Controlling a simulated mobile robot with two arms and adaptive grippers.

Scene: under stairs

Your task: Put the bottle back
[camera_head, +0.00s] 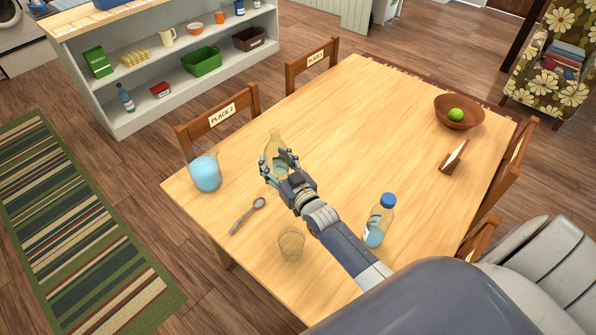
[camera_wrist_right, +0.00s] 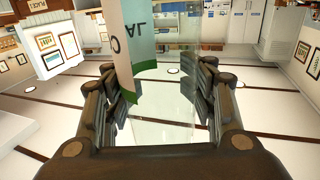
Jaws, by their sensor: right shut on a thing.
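My right gripper (camera_head: 279,170) reaches over the wooden table (camera_head: 350,110) and is shut on a clear, pale greenish bottle (camera_head: 274,148). In the right wrist view the fingers stand on both sides of the see-through bottle (camera_wrist_right: 165,105), which has a white and green label (camera_wrist_right: 135,35) with dark letters. I cannot tell whether its base touches the table. A second bottle (camera_head: 378,222), with a blue cap and blue contents, stands on the table right of my right forearm. A third bottle (camera_head: 126,99) stands on the lower shelf. My left gripper is out of view.
A jug of blue liquid (camera_head: 205,173), a spoon (camera_head: 248,215) and an empty glass (camera_head: 291,243) are near the gripper. A brown bowl (camera_head: 470,122) holds a green fruit. The white shelf unit (camera_head: 120,125) holds cups, boxes and bins. Chairs surround the table; its middle is clear.

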